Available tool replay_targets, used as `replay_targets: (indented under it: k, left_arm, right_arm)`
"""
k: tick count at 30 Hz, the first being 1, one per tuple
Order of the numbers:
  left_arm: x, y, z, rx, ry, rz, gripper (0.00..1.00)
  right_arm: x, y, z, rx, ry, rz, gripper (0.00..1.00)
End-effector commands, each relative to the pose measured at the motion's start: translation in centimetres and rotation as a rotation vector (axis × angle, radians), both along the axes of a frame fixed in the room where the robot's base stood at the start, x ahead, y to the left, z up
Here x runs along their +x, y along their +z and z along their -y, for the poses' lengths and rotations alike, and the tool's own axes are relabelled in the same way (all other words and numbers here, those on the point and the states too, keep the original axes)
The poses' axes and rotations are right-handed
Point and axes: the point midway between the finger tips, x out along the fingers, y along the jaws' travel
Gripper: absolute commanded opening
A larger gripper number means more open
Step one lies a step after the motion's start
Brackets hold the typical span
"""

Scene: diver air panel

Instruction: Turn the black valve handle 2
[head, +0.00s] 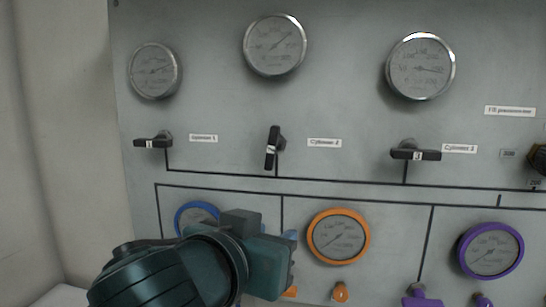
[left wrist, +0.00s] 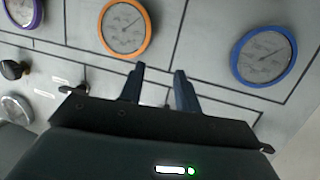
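The black valve handle 2 (head: 272,148) is on the grey panel below the top middle gauge, beside the label "Cylinder 2". It stands nearly upright, slightly tilted. My left gripper (head: 292,242) is below it, in front of the lower gauges and apart from the handle. In the left wrist view, its two fingers (left wrist: 158,82) are spread with nothing held between them. I cannot make out handle 2 in that view; the gripper body covers part of the panel. My right gripper is not in view.
Black handles 1 (head: 152,143) and 3 (head: 416,154) lie about level on either side. The blue gauge (head: 186,212) is partly behind my left arm. The orange gauge (head: 338,237) and purple gauge (head: 490,251) are to the right. The panel directly around handle 2 is clear.

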Motion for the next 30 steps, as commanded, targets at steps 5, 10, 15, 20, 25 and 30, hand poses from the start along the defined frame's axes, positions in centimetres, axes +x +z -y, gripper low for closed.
replay_targets:
  k: [5,10,15,20,25,30]
  left_arm:
    - [-2.2,5.1,-0.3,0.045,0.066,0.127,0.33]
    - [-3.9,8.4,-1.1,0.065,0.143,0.224,0.33]
    - [-5.0,10.1,-1.8,0.071,0.196,0.282,0.33]
    - [-4.9,10.6,-1.9,0.07,0.211,0.294,0.33]
    - [-3.1,10.5,-1.6,0.069,0.211,0.289,0.33]
    - [0.5,10.9,-1.1,0.074,0.219,0.294,0.33]
  right_arm:
    - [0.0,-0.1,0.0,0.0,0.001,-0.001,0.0]
    - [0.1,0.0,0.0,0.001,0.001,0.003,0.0]
    - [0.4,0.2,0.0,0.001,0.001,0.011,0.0]
    - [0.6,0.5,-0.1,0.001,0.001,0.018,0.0]
    - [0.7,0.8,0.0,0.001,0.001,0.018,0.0]
    - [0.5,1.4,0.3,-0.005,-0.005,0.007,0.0]
